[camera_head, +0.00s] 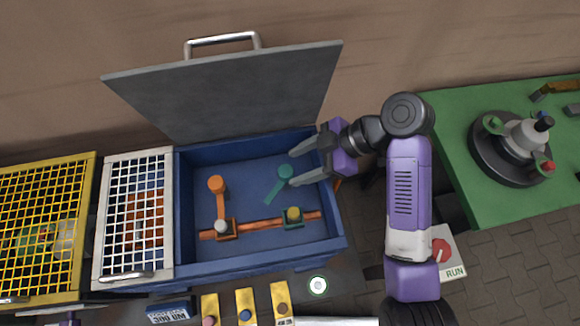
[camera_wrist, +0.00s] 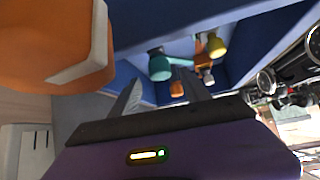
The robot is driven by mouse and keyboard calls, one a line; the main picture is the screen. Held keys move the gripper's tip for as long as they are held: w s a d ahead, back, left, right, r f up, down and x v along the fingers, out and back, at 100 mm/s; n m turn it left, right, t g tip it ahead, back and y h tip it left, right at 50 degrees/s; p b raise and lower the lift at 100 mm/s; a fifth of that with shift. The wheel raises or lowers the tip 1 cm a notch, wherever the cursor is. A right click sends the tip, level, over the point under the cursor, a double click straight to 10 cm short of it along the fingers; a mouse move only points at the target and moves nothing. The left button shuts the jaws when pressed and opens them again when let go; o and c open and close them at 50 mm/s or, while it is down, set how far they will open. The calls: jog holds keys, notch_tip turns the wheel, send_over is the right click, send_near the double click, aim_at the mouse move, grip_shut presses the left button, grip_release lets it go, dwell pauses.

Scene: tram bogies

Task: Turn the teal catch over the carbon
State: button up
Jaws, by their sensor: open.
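The teal catch (camera_head: 279,183) is in the blue box, a short arm slanting down-left from a round knob at its upper right. In the wrist view its knob (camera_wrist: 159,66) shows just beyond the fingers. My gripper (camera_head: 292,169) is open and empty, its fingers pointing left at either side of the knob, apparently without gripping it. The carbon is likely the yellow-topped block in a teal holder (camera_head: 293,216) on the orange bar, below and right of the catch's end. The catch's arm points away from that holder. An orange catch (camera_head: 218,194) reaches down to a white-topped block (camera_head: 221,228).
The blue box (camera_head: 184,215) has its grey lid (camera_head: 225,90) raised at the back. A white mesh cover (camera_head: 133,170) and yellow mesh cage (camera_head: 84,170) stand left. A green table (camera_head: 455,165) holds a round device at right.

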jog(key=shift+v, duration=1.9)
